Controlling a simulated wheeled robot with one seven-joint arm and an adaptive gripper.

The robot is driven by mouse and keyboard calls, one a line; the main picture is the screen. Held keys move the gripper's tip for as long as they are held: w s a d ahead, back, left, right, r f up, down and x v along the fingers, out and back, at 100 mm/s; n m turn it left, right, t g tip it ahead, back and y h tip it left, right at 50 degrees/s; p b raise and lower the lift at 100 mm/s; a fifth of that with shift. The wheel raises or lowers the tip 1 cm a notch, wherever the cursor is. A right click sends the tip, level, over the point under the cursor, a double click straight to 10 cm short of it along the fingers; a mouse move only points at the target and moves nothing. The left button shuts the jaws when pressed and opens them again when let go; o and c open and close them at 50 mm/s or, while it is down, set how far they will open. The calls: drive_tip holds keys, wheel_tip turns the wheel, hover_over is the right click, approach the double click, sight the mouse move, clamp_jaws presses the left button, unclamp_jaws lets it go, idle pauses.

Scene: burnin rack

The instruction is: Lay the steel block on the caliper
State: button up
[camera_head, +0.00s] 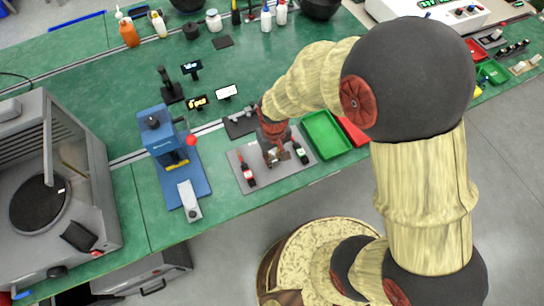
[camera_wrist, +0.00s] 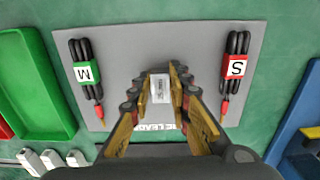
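My gripper (camera_wrist: 161,85) points down over a grey mat (camera_wrist: 205,40), between two cable bundles. A small pale block with fine print (camera_wrist: 160,88), which I take as the steel block, fills the gap between my fingertips. The fingers appear closed on its two sides. Whether it touches the mat or hangs above it I cannot tell. In the head view my gripper (camera_head: 275,155) is over the mat (camera_head: 240,158) and mostly hides the block. I cannot pick out the caliper for certain; a dark, flat item (camera_head: 238,127) lies just behind the mat.
The red-marked bundle "S" (camera_wrist: 235,68) and green-marked bundle "M" (camera_wrist: 86,72) flank my gripper. A green tray (camera_head: 325,136) stands right of the mat, with a red tray (camera_head: 352,131) beyond. A blue press (camera_head: 160,140) stands left.

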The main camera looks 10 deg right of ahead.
clamp_jaws()
drive_tip(key=shift+r, duration=0.1)
